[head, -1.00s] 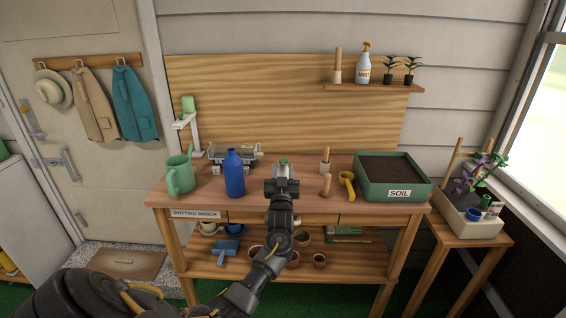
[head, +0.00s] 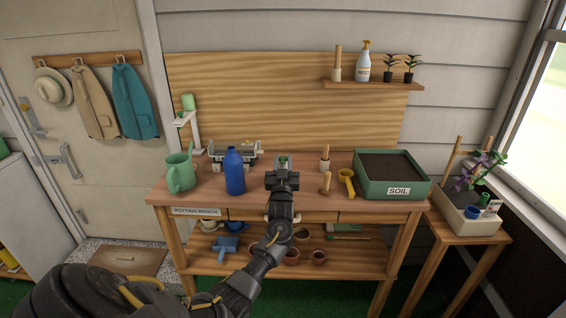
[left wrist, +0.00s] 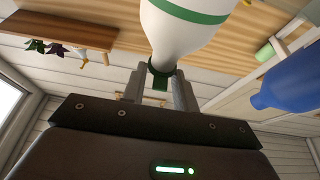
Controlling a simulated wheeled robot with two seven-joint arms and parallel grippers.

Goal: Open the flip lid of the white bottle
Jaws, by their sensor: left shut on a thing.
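The white bottle (left wrist: 185,35) has a green band and a green cap with its flip lid (left wrist: 160,78). The left wrist view is upside down, so the bottle hangs from the top edge there. My left gripper (left wrist: 160,92) is at the cap end, its two fingers shut on the green lid. Whether the lid has lifted cannot be told. In the head view my left gripper (head: 283,168) is over the middle of the potting bench and hides nearly all of the bottle; a little green shows at its tips. My right gripper is not in view.
A blue bottle (head: 235,172) and a green watering can (head: 180,174) stand left on the bench (head: 210,192). A grey metal device (head: 236,152) is behind. A wooden tool (head: 325,184), a yellow piece (head: 347,183) and the soil tray (head: 393,187) are on the right.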

